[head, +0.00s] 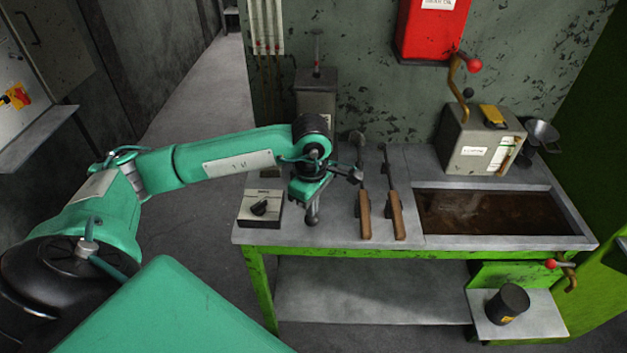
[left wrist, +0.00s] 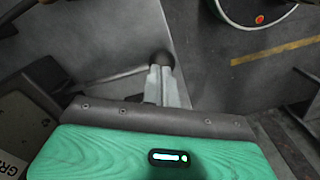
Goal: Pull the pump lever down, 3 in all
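My left gripper (head: 312,198) points down above the table's left part, in front of the grey pump-like housing (head: 316,98). In the left wrist view its two pale fingers (left wrist: 164,76) lie close together on a dark rounded end (left wrist: 162,58), which looks like the pump lever's grip. In the head view a short grey, round-ended piece shows just below the fingers. The rest of the lever is hidden behind my wrist. A thin rod stands upright on the housing. My right gripper is in neither view.
The grey-topped green table (head: 330,236) carries a switch box (head: 261,207), two wooden-handled tongs (head: 364,215) and (head: 397,215), a brown-filled trough (head: 490,213) and a box with a red-knobbed crank (head: 480,140). A dark can (head: 508,303) stands on a low shelf.

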